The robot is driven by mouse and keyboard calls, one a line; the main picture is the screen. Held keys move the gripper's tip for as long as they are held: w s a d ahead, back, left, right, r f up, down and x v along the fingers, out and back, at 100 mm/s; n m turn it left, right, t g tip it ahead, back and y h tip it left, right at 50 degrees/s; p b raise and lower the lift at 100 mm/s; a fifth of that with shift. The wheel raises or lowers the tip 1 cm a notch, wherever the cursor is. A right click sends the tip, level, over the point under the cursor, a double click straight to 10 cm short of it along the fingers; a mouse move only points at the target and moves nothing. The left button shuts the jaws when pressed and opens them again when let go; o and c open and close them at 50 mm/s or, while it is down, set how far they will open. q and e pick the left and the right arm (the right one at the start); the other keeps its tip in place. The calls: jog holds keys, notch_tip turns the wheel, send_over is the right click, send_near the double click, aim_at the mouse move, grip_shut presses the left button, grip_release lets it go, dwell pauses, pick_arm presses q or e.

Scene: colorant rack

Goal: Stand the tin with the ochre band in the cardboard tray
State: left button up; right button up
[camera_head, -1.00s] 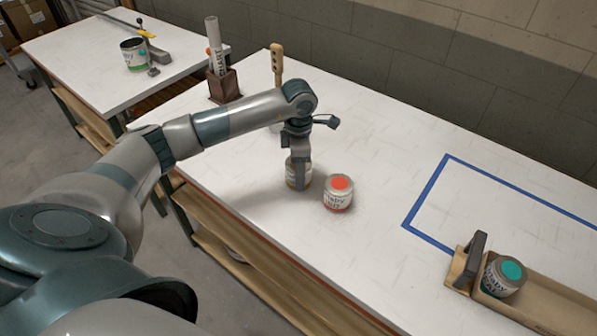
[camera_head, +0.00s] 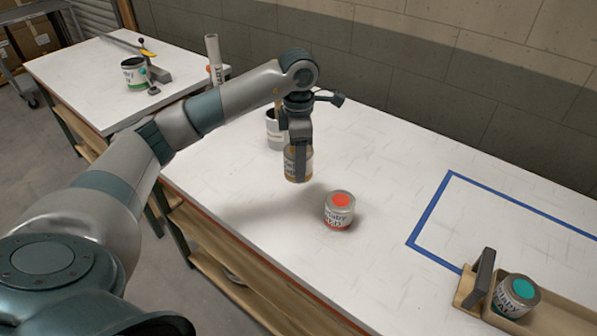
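My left gripper (camera_head: 299,172) is shut on the tin with the ochre band (camera_head: 289,167) and holds it upright above the white worktable, with its shadow on the table to the left. The fingers and wrist hide part of the tin and its top. The tan, cardboard-coloured tray (camera_head: 562,318) is at the lower right, cut off by the frame edge. A tin with a teal lid spot (camera_head: 516,296) stands in its left end. My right gripper is not in view.
A tin with a red lid spot (camera_head: 339,210) stands just right of and below the held tin. A pale container (camera_head: 275,132) stands behind my gripper. A dark grey upright piece (camera_head: 482,274) rises at the tray's left end. Blue tape (camera_head: 500,193) outlines clear table.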

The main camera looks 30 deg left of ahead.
pick_arm(q)
jog(key=shift+r, duration=0.15)
dwell(0.4)
jog(key=shift+s+d+m, duration=0.1)
jog(key=shift+d+m, duration=0.25)
jog(key=shift+m, duration=0.05)
jog(key=s+d+m, duration=1.3)
jog(key=d+m, duration=0.2)
jog(key=m, duration=1)
